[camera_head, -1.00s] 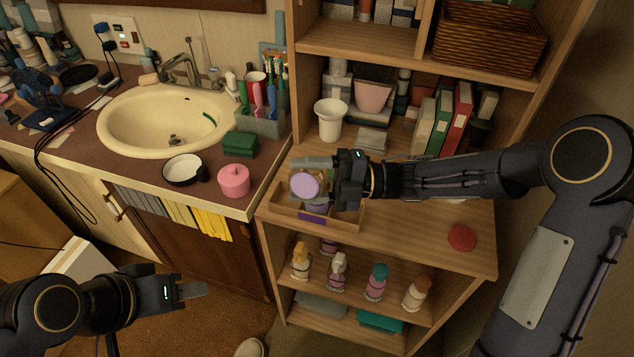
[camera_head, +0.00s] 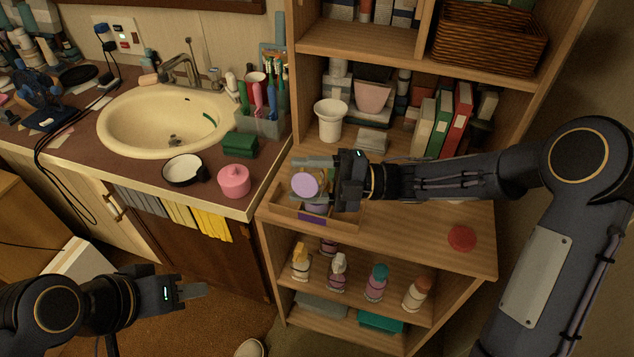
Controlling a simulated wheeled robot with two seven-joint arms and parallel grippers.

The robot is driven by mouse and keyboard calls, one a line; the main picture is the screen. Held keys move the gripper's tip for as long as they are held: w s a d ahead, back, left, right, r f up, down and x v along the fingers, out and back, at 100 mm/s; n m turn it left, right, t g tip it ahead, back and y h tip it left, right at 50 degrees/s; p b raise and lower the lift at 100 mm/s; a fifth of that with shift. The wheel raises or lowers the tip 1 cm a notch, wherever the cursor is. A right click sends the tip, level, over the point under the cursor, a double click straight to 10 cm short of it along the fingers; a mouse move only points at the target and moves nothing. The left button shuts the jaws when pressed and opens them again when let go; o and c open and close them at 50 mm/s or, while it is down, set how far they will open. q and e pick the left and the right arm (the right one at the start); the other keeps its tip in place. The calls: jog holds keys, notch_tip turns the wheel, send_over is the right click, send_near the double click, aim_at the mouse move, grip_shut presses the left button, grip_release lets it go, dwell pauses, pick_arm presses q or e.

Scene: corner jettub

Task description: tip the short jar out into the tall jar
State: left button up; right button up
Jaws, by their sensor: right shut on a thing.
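My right gripper (camera_head: 318,178) is shut on a small jar with a round lilac end (camera_head: 305,184), which I take for the short jar. It is tipped on its side, with the lilac end facing the camera, over a wooden tray (camera_head: 346,218) on the shelf unit. Just below it, partly hidden, is another purple-topped thing (camera_head: 316,206) in the tray, perhaps the tall jar. I cannot see whether the two touch or whether anything is falling out. My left gripper (camera_head: 194,291) hangs low at the left, away from the jars; its fingers are seen edge-on.
A red round thing (camera_head: 461,238) lies on the shelf top at right. A white vase (camera_head: 331,120) and books (camera_head: 436,122) stand behind. Several bottles (camera_head: 375,283) stand on the lower shelf.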

aim_at(303, 198)
jog(key=shift+w+r+m, duration=0.2)
jog(key=shift+r+m, duration=0.05)
jog(key=shift+m, duration=0.45)
dwell(0.7)
jog(key=shift+s+f+n, duration=0.15)
jog(key=shift+f+n, duration=0.1)
jog(key=shift+n, duration=0.25)
jog(key=n, duration=0.1)
jog(key=r+n+h+p, duration=0.1)
jog(key=shift+s+a+r+n, duration=0.15)
jog(key=shift+s+r+n, duration=0.15)
jog(key=shift+s+n, duration=0.1)
jog(key=shift+s+f+n+b, duration=0.2)
jog(key=shift+f+n+b, duration=0.25)
jog(key=shift+f, duration=0.3)
jog(key=shift+f+n+h+b, duration=0.4)
jog(key=shift+f+n+b, duration=0.1)
jog(key=shift+n, duration=0.15)
jog(key=shift+s+a+f+n+h+b, duration=0.25)
jog(key=shift+s+f+n+h+b, duration=0.25)
jog(key=shift+s+f+n+b, duration=0.4)
notch_tip(303, 198, down, 7)
jog(key=s+a+n+t+h+b, duration=0.1)
jog(key=n+t+b, duration=0.4)
jog(key=n+b, duration=0.5)
jog(key=shift+s+r+n+t+h+b, duration=0.25)
jog(key=shift+s+h+b, duration=0.85)
jog(key=shift+b, duration=3.25)
